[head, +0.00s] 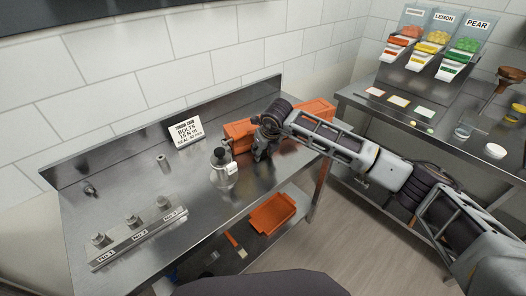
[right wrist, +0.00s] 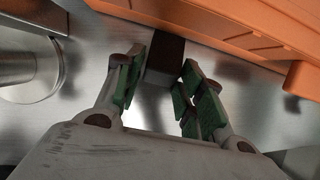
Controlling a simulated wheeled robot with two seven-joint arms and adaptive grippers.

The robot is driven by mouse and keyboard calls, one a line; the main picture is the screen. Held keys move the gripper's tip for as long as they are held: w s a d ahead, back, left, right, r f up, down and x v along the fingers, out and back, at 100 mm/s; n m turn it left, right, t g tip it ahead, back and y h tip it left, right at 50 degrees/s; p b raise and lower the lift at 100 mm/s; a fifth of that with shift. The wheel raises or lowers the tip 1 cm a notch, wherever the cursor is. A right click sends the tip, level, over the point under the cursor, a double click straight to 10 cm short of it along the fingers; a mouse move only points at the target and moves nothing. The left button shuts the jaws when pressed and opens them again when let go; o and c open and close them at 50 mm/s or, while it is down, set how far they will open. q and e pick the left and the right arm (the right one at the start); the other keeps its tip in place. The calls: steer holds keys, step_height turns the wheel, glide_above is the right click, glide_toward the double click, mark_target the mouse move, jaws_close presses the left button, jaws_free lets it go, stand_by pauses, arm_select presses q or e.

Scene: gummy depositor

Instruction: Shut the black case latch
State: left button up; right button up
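The orange case (head: 318,108) lies on the steel bench at the back right, partly hidden by my right arm. It also fills the upper right of the right wrist view (right wrist: 235,30). A dark block that looks like the black latch (right wrist: 166,58) sticks out from the case's side. My right gripper (head: 258,151) is beside the case's front. In the right wrist view its green-padded fingers (right wrist: 160,88) are apart, with the dark block between or just beyond their tips; I cannot tell whether they touch it. My left gripper is out of view.
A glass bottle with a dark top (head: 222,168) stands close left of my right gripper. A white sign (head: 186,132), a small metal cylinder (head: 162,162) and a metal block with several knobs (head: 138,240) are further left. An orange tray (head: 272,213) sits on the lower shelf.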

steer(key=c, duration=0.5)
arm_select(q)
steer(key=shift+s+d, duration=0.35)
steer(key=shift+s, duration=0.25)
arm_select(e)
steer(key=shift+c, duration=0.2)
